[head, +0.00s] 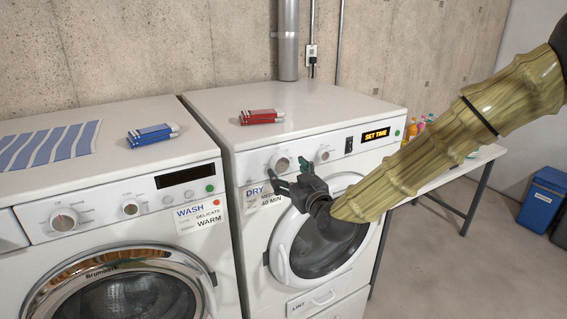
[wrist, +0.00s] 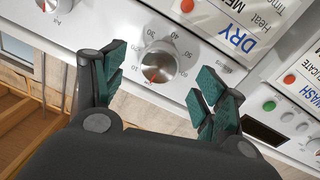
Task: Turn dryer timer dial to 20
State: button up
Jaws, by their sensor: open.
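The dryer (head: 345,110) is the white machine on the right in the head view. Its timer dial (head: 280,163), a round silver knob, sits at the left of its panel. In the wrist view the timer dial (wrist: 158,64) has numbers around it up to 60. A red mark on it points to the lower left, near the 10. My gripper (head: 292,176) is open in front of the panel. In the wrist view my gripper (wrist: 163,82) has its green-padded fingers on either side of the dial, apart from it, with nothing between them.
A second dryer knob (head: 322,155) is right of the dial. The DRY card (head: 262,196) is below left and reads 40 MIN. The washer (head: 100,210) stands left. A white table (head: 445,170) stands right.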

aim_at(282, 166)
jog(key=shift+p+x, duration=0.65)
jog(key=shift+x, duration=1.25)
jog(key=c, duration=1)
